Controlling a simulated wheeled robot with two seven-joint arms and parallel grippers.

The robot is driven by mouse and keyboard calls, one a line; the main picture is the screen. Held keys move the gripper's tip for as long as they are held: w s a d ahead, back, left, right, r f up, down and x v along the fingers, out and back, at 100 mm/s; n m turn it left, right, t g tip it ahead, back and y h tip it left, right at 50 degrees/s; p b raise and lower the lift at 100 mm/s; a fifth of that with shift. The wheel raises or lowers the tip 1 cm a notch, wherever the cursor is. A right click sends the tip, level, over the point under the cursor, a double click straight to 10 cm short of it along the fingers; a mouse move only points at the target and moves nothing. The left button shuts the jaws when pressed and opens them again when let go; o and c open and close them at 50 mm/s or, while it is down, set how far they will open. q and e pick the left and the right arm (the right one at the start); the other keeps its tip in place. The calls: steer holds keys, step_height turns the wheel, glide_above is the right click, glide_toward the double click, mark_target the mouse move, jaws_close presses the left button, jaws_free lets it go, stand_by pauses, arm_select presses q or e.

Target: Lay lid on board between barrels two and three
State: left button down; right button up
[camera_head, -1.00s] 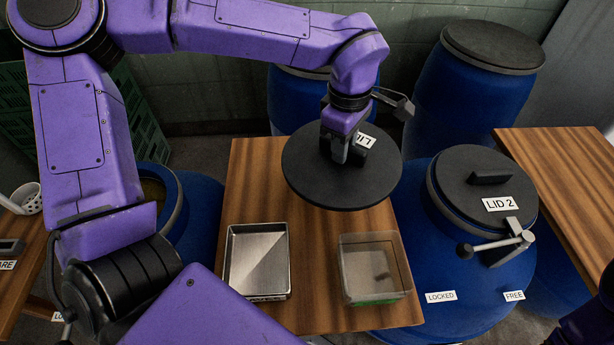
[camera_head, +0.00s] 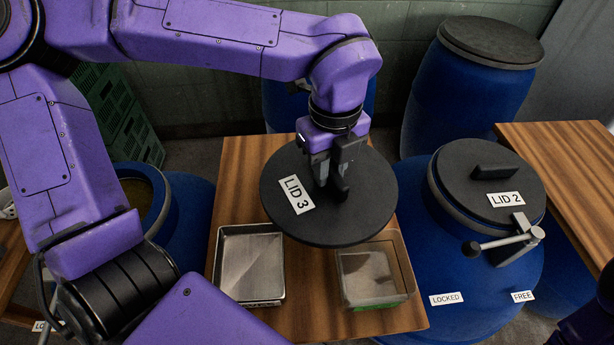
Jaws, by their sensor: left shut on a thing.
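My left gripper (camera_head: 333,178) is shut on the handle of a round black lid (camera_head: 370,205) labelled LID 3. The lid looks roughly level over the wooden board (camera_head: 239,180); I cannot tell the gap beneath it. The board lies between an open blue barrel (camera_head: 190,215) at left and a blue barrel (camera_head: 415,250) at right. The right barrel bears a black lid labelled LID 2 (camera_head: 465,182). Lid 3 hides the middle of the board and overlaps the back edge of a clear tub (camera_head: 376,300). My right gripper is not in view.
A shallow metal tray (camera_head: 219,268) stands on the board's front left, with the clear tub at front right. A clamp lever (camera_head: 500,242) juts from the right barrel toward the board. More blue barrels (camera_head: 460,95) stand behind. Another wooden surface (camera_head: 570,160) is at right.

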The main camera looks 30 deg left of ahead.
arm_select(q)
steer(key=w+a+f+p, duration=0.1)
steer(key=w, duration=0.1)
steer(key=w+a+f+p, duration=0.1)
steer(key=w+a, duration=0.1)
steer(key=w, duration=0.1)
steer(key=w+a+f+p, duration=0.1)
steer(key=w+a+f, duration=0.1)
steer(key=shift+w, duration=0.3)
steer(key=w+f, duration=0.1)
steer(key=w+a+f, duration=0.1)
steer(key=f, duration=0.1)
steer(key=w+a+f, duration=0.1)
steer(key=f, duration=0.1)
steer(key=shift+p, duration=0.35)
steer(key=f, duration=0.3)
steer(key=shift+w+a+f, duration=0.25)
steer(key=shift+w+f, duration=0.05)
steer(key=shift+f, duration=0.1)
